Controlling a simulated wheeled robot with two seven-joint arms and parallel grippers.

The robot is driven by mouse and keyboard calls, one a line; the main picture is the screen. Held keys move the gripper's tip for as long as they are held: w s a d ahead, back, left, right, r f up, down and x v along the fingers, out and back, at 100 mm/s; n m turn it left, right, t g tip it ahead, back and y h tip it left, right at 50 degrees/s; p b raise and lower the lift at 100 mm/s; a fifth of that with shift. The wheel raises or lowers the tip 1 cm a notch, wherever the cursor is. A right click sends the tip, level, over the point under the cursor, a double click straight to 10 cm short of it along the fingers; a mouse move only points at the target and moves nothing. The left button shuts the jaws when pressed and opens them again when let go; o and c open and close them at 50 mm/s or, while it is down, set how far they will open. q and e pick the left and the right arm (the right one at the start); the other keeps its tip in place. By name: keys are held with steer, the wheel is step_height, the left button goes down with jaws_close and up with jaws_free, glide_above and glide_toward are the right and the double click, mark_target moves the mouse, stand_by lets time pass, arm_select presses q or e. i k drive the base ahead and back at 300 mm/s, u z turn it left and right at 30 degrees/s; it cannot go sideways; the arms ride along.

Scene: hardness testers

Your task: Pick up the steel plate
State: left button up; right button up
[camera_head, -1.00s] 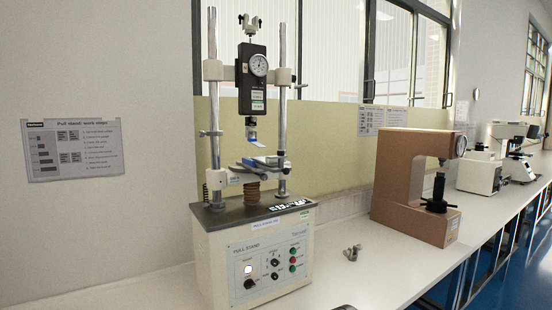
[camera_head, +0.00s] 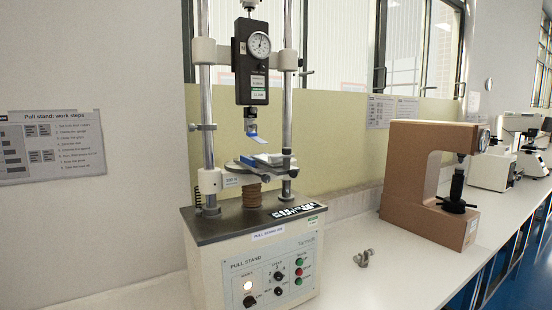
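I cannot clearly make out a steel plate. A flat grey and blue piece (camera_head: 265,160) lies on the small platform of the pull stand (camera_head: 255,265), below the hanging gauge (camera_head: 252,70). A small silver metal piece (camera_head: 364,258) sits on the white bench to the right of the stand; its exact shape is too small to tell. Neither of my grippers is in view.
A brown hardness tester (camera_head: 405,180) stands on the bench (camera_head: 375,285) right of the pull stand. More white instruments (camera_head: 492,172) stand farther along. A work-steps sheet (camera_head: 55,145) hangs on the left wall. The front bench right of the stand is mostly clear.

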mark_target(264, 158)
steer(key=u, duration=0.55)
steer(key=k, duration=1.25)
steer(key=u, duration=0.7)
steer(key=i, duration=0.6)
steer(key=z, duration=0.25)
